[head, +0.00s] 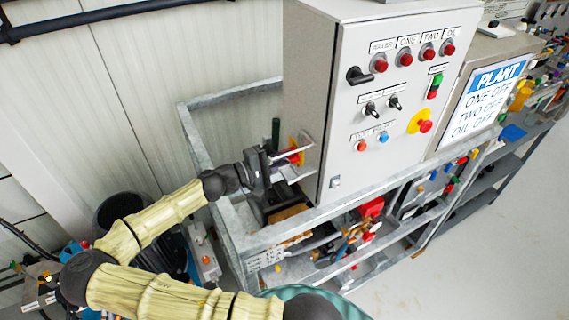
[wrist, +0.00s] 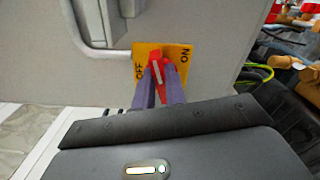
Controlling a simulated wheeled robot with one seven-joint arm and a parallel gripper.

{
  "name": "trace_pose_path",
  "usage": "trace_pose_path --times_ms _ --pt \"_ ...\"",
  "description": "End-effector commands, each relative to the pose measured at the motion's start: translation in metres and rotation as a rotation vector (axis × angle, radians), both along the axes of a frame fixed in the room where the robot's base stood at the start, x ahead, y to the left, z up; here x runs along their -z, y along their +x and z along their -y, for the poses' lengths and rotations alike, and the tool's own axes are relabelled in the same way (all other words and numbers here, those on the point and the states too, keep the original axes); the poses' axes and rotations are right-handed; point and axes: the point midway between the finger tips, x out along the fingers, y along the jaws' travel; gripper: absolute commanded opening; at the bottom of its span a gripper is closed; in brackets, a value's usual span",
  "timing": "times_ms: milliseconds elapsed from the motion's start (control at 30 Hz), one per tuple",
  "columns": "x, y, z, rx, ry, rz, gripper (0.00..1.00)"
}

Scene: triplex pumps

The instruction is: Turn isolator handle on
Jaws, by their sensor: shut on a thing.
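The isolator handle (wrist: 157,66) is red with a pale stripe and sits on a yellow plate (wrist: 182,50) marked OFF at the left and ON at the right in the wrist view. The stripe runs nearly upright in that picture, between the two words; I cannot tell the exact switch position. My gripper (wrist: 160,88) has its fingers closed around the handle, one finger on each side. In the head view, my gripper (head: 283,165) reaches the left side of the grey control cabinet (head: 300,95), hiding most of the handle; a bit of the yellow plate (head: 303,141) shows.
The cabinet front carries red lamps (head: 406,59), black knobs and a yellow-ringed red stop button (head: 424,126). A grey metal frame (head: 290,231) runs below my gripper. A pale conduit (wrist: 90,45) lies left of the plate in the wrist view. Floor at the right is clear.

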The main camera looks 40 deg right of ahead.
Motion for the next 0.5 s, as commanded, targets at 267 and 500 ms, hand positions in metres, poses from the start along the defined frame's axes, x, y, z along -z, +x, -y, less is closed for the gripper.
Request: trace_pose_path --times_ms 267,500 --pt "0.0044 -0.0003 -0.0005 -0.001 -0.046 0.193 0.0" --pt "0.0034 -0.0005 -0.0005 0.0 -0.065 0.273 0.0"
